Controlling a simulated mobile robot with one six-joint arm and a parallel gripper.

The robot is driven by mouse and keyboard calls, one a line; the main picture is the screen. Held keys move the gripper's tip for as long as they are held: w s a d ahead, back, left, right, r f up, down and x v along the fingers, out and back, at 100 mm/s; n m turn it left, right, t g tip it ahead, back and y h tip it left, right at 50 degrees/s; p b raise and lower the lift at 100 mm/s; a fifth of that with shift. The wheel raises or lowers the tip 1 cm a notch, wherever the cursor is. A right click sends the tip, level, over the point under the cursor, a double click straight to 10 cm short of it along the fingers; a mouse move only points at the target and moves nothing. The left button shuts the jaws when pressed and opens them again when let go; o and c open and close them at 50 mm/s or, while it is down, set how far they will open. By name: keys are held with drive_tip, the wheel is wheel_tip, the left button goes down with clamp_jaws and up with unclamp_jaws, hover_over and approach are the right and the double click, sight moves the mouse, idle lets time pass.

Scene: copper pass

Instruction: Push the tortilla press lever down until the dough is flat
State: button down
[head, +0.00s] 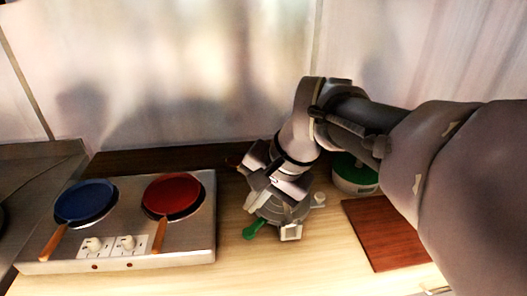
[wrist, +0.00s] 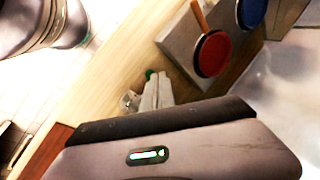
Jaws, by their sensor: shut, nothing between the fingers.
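The tortilla press (head: 292,212) is a round grey metal press on the light wooden counter, partly hidden under my arm. Its lever ends in a green handle (head: 253,229), which sticks out at the press's front left, low by the counter. The green handle also shows small in the wrist view (wrist: 150,73), just past my fingertips. My gripper (head: 262,198) is shut and empty, pointing down over the press beside the lever. I cannot tell whether it touches the lever. No dough is visible; the inside of the press is hidden.
A steel two-burner stove (head: 190,240) stands left, with a blue pan (head: 86,201) and a red pan (head: 172,195). A green-and-white container (head: 355,178) sits behind my arm. A reddish-brown board (head: 385,238) lies right. The counter in front of the press is clear.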

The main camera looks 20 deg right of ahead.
drive_tip(key=w+d+f+m+y+p, duration=0.1)
drive_tip(key=w+d+f+m+y, duration=0.25)
drive_tip(key=d, duration=0.55)
drive_tip(key=w+d+f+m+t, duration=0.1)
drive_tip(key=w+d+f+m, duration=0.25)
drive_tip(key=w+d, duration=0.45)
drive_tip(key=w+d+f+m+y+p, duration=0.1)
drive_tip(key=w+d+f+m, duration=0.3)
drive_tip(key=d, duration=0.6)
drive_tip(key=shift+n, duration=0.5)
drive_tip(key=b+x, duration=0.1)
drive_tip(key=x, duration=0.2)
drive_tip(key=b+x, duration=0.1)
drive_tip(key=x, duration=0.3)
drive_tip(key=w+r+b+x, duration=0.1)
drive_tip(key=b+x, duration=0.1)
drive_tip(key=x, duration=0.1)
drive_tip(key=shift+w+a+f, duration=0.1)
drive_tip(key=shift+a+f, duration=0.05)
drive_tip(key=shift+a, duration=0.15)
